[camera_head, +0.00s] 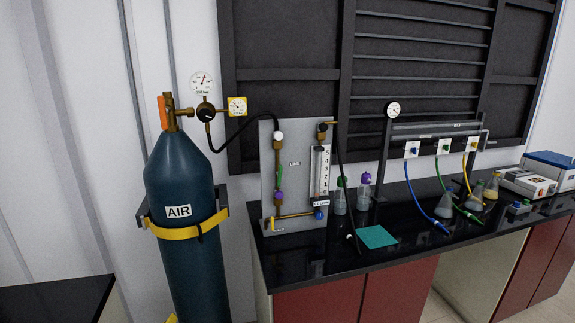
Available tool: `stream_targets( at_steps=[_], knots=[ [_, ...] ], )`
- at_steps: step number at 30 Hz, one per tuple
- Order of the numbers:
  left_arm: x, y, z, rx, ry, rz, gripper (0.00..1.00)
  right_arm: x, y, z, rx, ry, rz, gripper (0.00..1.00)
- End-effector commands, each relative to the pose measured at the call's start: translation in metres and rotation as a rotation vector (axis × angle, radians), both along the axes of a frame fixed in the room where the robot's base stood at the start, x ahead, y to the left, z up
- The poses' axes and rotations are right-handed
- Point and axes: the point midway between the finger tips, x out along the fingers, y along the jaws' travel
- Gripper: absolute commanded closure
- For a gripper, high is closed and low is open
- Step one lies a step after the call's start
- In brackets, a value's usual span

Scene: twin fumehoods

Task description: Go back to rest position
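Neither of my grippers shows in the head view, and no part of my arms is visible in front of the bench. A dark blue gas cylinder (180,240) labelled AIR stands upright at the left, held by a yellow strap (190,229). Its regulator (205,112) carries two gauges. A black hose runs from it to a grey panel (267,165) with a flow meter (320,170) on the bench.
The black bench top (400,245) holds a teal mat (377,237), several flasks and bottles, and a rack (435,130) with blue, green and yellow hoses. Boxed instruments (528,184) stand at the far right. A dark table corner (55,300) shows at lower left.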

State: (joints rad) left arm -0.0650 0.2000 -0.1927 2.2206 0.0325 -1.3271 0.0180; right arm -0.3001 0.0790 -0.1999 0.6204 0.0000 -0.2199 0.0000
Motion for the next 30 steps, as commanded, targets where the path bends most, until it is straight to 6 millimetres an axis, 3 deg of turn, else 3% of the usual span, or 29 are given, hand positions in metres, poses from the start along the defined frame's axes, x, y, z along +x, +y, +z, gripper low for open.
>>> stream_targets(
  at_steps=[1, 6, 12, 26, 30],
  knots=[
    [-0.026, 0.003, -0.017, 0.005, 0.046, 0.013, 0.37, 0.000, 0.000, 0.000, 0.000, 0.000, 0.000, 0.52],
    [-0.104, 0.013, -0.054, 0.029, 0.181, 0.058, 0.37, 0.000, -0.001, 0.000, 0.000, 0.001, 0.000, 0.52],
    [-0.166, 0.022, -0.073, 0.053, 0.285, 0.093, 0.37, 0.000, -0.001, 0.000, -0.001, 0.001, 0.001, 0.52],
    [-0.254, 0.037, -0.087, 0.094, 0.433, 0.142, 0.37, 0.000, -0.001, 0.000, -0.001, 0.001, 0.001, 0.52],
    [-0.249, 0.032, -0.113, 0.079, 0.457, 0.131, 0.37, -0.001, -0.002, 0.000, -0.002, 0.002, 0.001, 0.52]
  ],
)
